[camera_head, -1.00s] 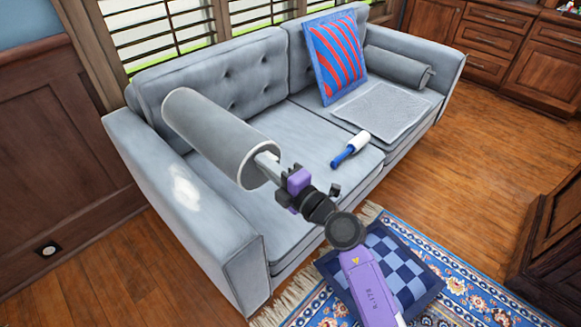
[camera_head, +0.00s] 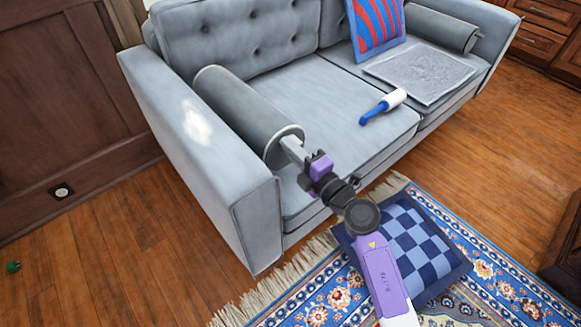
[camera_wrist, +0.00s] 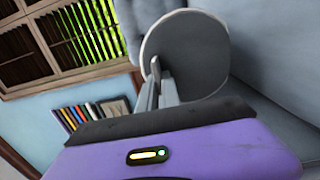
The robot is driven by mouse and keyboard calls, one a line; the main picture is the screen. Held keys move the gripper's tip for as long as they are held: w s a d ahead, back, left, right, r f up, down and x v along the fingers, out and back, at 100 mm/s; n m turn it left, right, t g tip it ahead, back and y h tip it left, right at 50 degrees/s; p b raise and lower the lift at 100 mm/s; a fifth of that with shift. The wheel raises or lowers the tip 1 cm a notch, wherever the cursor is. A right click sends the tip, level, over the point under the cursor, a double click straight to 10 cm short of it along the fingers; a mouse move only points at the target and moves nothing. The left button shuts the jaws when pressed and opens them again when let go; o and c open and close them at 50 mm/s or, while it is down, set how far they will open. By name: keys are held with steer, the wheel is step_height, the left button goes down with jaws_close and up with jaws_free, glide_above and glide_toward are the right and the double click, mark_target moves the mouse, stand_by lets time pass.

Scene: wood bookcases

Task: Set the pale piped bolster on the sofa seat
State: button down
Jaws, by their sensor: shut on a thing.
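The grey bolster with pale piping at its end (camera_head: 240,108) lies lengthwise along the left end of the sofa seat (camera_head: 335,125), beside the left armrest. I cannot tell whether it touches the seat or hovers just above it. My gripper (camera_head: 293,150) is shut on the near end of the bolster. In the wrist view the bolster's round end (camera_wrist: 195,50) with its pale rim faces me, and the gripper fingers (camera_wrist: 161,88) meet it at its lower left edge. The bolster's underside is hidden.
A blue and white lint roller (camera_head: 382,107) and a grey textured mat (camera_head: 420,72) lie on the seat. A red and blue cushion (camera_head: 376,25) and another grey bolster (camera_head: 441,27) are at the right. A checked cushion (camera_head: 410,245) lies on the patterned rug (camera_head: 320,300).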

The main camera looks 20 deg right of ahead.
mark_target(283, 153)
steer(key=shift+f+b, duration=1.85)
steer(key=shift+f, duration=0.4)
steer(key=shift+r, duration=0.1)
steer(key=c, duration=2)
jaws_free()
steer(key=shift+f, duration=0.25)
steer(key=o, duration=0.4)
steer(key=shift+o, duration=0.2)
steer(key=shift+r, duration=0.1)
